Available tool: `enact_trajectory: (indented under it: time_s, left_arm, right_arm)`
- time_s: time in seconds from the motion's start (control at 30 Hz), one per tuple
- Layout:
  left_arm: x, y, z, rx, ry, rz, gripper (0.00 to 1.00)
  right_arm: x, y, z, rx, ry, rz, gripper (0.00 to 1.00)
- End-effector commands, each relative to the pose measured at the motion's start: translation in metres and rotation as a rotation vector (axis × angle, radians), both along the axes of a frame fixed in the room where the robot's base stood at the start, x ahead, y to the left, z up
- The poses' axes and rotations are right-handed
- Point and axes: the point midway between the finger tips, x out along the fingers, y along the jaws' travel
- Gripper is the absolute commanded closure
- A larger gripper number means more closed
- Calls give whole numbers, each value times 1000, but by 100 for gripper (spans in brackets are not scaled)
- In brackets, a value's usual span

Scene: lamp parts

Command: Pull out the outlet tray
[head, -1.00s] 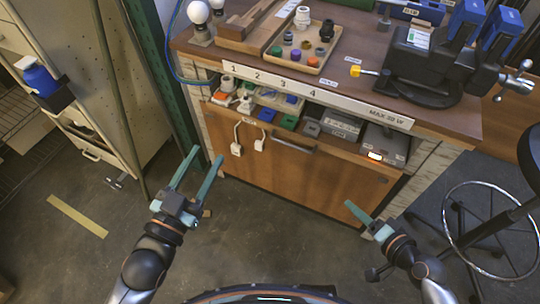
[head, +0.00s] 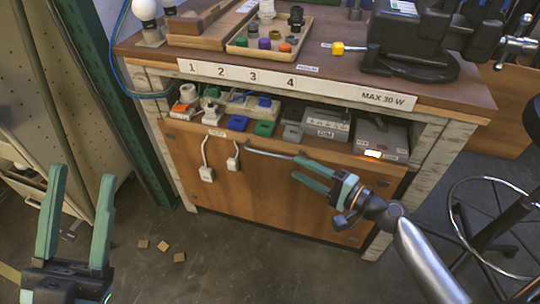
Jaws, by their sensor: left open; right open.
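The outlet tray is under the bench top, behind a wooden front panel (head: 275,195) with a bar handle (head: 268,154) near its top edge. White plugs on cords (head: 206,172) hang over the front. Plugs and sockets of several colours lie in the opening above the panel. My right gripper (head: 298,169) is open, with its fingers pointing left in front of the panel, near the handle's right end. I cannot tell whether it touches the handle. My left gripper (head: 78,190) is open and empty at the lower left, away from the bench.
The bench top (head: 440,95) holds a tray of small parts (head: 262,48), bulbs and a black vise (head: 410,45). Grey boxes (head: 380,140) stand in the opening's right part. A stool (head: 500,210) is at the right. Small wooden pieces (head: 163,245) lie on the floor.

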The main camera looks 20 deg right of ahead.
Motion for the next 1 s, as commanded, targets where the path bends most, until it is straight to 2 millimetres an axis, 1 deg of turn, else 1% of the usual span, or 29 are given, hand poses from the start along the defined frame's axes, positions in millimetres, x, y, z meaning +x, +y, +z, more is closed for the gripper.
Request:
enact_trajectory:
  time_s: [0.03,0.2,0.3,0.43,0.6,0.9,0.93,1.0]
  left_arm:
    - [0,0,0,0,1,0,50]
    - [0,0,-2,1,2,1,50]
    - [0,0,-3,2,2,1,50]
    - [1,0,-5,3,3,2,50]
    - [1,0,-6,5,3,3,50]
    - [1,-1,-6,6,4,3,50]
    - [1,-1,-6,6,4,3,50]
    - [1,-1,-6,6,4,3,50]
  right_arm:
    - [9,6,0,1,-3,1,56]
    - [37,25,-3,1,-3,0,56]
    - [52,35,-5,1,-3,0,56]
    - [67,44,-7,0,-1,-1,56]
    - [76,52,-8,-1,-1,0,56]
    - [78,53,-8,-2,0,-1,56]
    - [78,53,-8,-2,0,-1,58]
    - [78,53,-8,-2,0,-1,66]
